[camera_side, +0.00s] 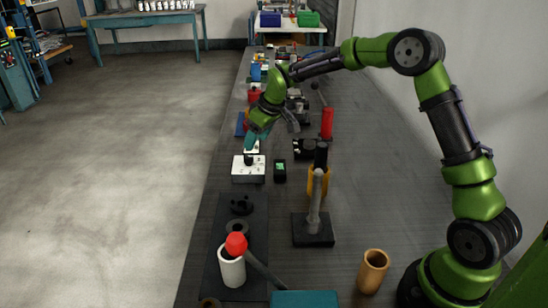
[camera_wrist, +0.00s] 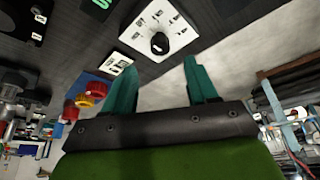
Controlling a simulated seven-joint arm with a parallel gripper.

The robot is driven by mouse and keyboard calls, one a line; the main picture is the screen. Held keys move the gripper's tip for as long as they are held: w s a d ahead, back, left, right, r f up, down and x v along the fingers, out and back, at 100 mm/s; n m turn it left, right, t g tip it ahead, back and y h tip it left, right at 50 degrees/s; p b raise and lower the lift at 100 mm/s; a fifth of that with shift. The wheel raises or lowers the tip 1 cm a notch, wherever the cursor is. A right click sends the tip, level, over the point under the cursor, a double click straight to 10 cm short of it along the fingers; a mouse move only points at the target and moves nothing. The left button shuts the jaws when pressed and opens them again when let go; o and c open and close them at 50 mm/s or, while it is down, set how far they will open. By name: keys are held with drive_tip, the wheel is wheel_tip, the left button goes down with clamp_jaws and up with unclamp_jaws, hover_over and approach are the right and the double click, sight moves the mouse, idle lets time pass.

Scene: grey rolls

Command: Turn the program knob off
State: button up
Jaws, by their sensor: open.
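The program knob (camera_wrist: 159,43) is a round black knob on a white control panel (camera_wrist: 178,22) with small black markings. In the side view the white panel (camera_side: 248,176) sits on the long dark table near its left edge, with the black knob (camera_side: 248,159) standing on it. My gripper (camera_wrist: 162,84) has two teal fingers spread apart with nothing between them. In the wrist view the knob lies beyond the fingertips, apart from them. In the side view my gripper (camera_side: 253,143) is just above and behind the panel; whether it touches anything there is hard to tell.
A small black device with a green screen (camera_side: 280,169) stands right of the panel. A black lever stand (camera_side: 313,228), a tan cup (camera_side: 373,271) and a white cylinder (camera_side: 231,268) are nearer. Red and yellow knobs (camera_wrist: 84,100) show left of the fingers. Several objects crowd the table behind.

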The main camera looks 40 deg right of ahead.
drive_tip(key=v, duration=0.9)
drive_tip(key=s+a+r+m+t, duration=0.1)
drive_tip(key=s+a+r+m, duration=0.1)
drive_tip(key=s, duration=1.2)
drive_tip(key=s+a+r+m+t+y, duration=0.1)
drive_tip(key=s+a+m, duration=0.3)
drive_tip(key=s, duration=1.1)
drive_tip(key=shift+s+a+r+t, duration=0.25)
drive_tip(key=shift+a+r+t, duration=0.1)
drive_tip(key=shift+r, duration=0.35)
